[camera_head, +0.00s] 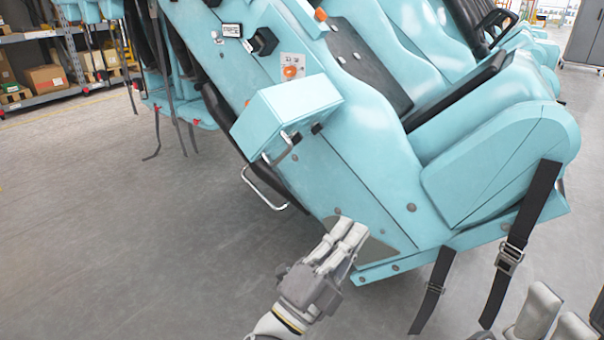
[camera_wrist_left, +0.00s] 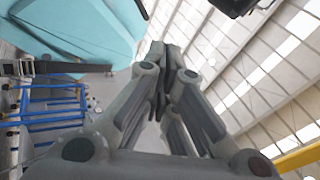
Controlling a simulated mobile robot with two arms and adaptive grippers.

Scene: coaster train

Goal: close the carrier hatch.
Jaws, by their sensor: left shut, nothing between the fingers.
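The teal carrier (camera_head: 370,165) fills the upper right of the head view, tilted. A box-shaped teal hatch (camera_head: 262,122) juts out from its side, with a small metal latch at its lower edge. I cannot tell how far it stands open. My left gripper (camera_head: 346,230) is below and right of the hatch, in front of the carrier's lower edge, apart from the hatch. Its fingers are together and empty, also in the left wrist view (camera_wrist_left: 166,62). My right gripper (camera_head: 552,318) shows only partly at the bottom right corner; its fingertips' state is unclear.
Black straps (camera_head: 520,240) with buckles hang from the carrier's right end. A metal handle (camera_head: 262,190) sticks out below the hatch. Shelves with boxes (camera_head: 46,77) stand at the back left. The grey floor (camera_head: 110,230) at left is clear.

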